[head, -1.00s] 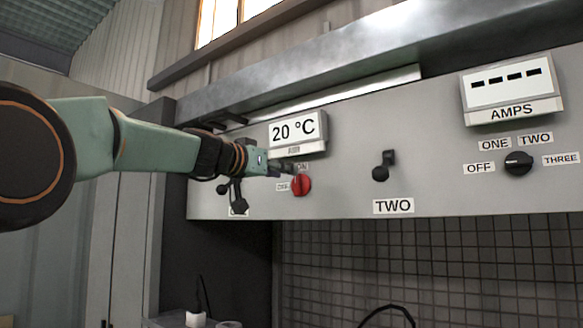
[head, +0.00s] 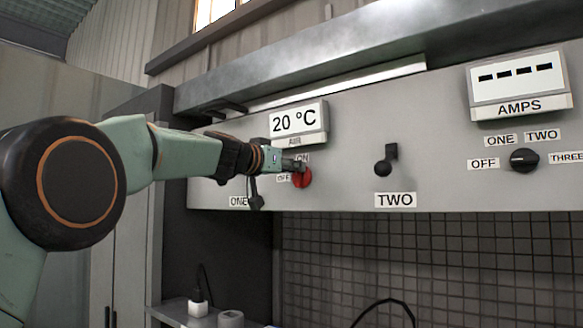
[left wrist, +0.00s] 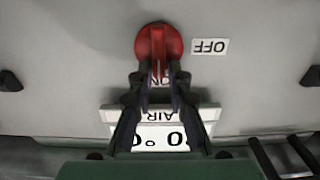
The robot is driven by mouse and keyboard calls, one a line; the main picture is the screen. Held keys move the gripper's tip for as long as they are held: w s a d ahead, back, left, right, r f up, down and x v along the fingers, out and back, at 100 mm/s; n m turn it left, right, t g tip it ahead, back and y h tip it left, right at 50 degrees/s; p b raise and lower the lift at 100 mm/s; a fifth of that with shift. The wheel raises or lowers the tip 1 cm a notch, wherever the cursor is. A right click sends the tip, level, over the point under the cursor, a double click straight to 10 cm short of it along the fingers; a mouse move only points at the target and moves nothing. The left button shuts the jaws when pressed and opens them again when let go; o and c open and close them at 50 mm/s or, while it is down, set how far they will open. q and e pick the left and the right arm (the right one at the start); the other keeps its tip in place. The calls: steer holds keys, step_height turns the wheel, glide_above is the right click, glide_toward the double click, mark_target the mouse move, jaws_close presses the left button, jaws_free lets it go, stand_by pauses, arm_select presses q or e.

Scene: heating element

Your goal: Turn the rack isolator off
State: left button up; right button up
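The red rotary isolator knob (head: 303,178) is on the grey panel below the temperature display, with ON and OFF labels beside it. In the left wrist view the knob (left wrist: 158,42) shows upside down, its raised handle in line with the partly covered ON label (left wrist: 180,78); the OFF label (left wrist: 208,46) is to the side. My left gripper (head: 294,166) is at the knob in the head view. In the wrist view its two fingers (left wrist: 158,72) are apart, one on each side of the handle's lower end; I cannot tell whether they touch it. My right gripper is not in view.
The temperature display (head: 296,122) reads 20 °C, just above the knob. A black switch (head: 384,167) sits above the TWO label, and another (head: 256,198) hangs close under my left gripper. A black selector (head: 523,160) and AMPS display (head: 518,82) are at right. A metal ledge overhangs the panel.

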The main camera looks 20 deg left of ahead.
arm_select(q)
steer(key=shift+s+d+r, duration=0.1)
steer(key=shift+s, duration=0.1)
steer(key=shift+c, duration=0.8)
jaws_close()
steer(key=shift+w, duration=0.1)
steer(key=n, duration=0.6)
steer(key=a+f+n, duration=0.1)
steer(key=n, duration=0.5)
steer(key=a+f+n, duration=0.1)
steer(key=n, duration=0.5)
steer(key=shift+w+a, duration=0.1)
steer(key=shift+w, duration=0.2)
